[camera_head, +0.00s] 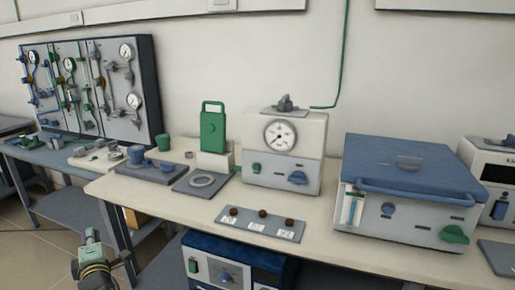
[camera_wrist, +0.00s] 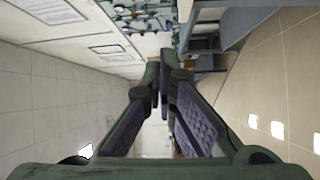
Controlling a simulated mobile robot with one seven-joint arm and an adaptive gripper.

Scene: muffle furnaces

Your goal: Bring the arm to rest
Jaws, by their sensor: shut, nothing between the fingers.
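My gripper (camera_wrist: 162,78) shows large in the wrist view, its two dark green fingers with purple pads meeting at the tips. It is shut and holds nothing. In the head view part of my arm and gripper (camera_head: 91,240) shows at the lower left, in front of the benches and below the bench top. It appears apart from the furniture. The rest of my arm is out of view.
The pale bench (camera_head: 345,248) carries a gauge unit (camera_head: 308,150), a blue-lidded furnace (camera_head: 395,225) and a plate with several brown knobs (camera_head: 235,226). A gauge panel (camera_head: 148,62) stands at the left. Tiled floor (camera_head: 40,255) is open at the lower left.

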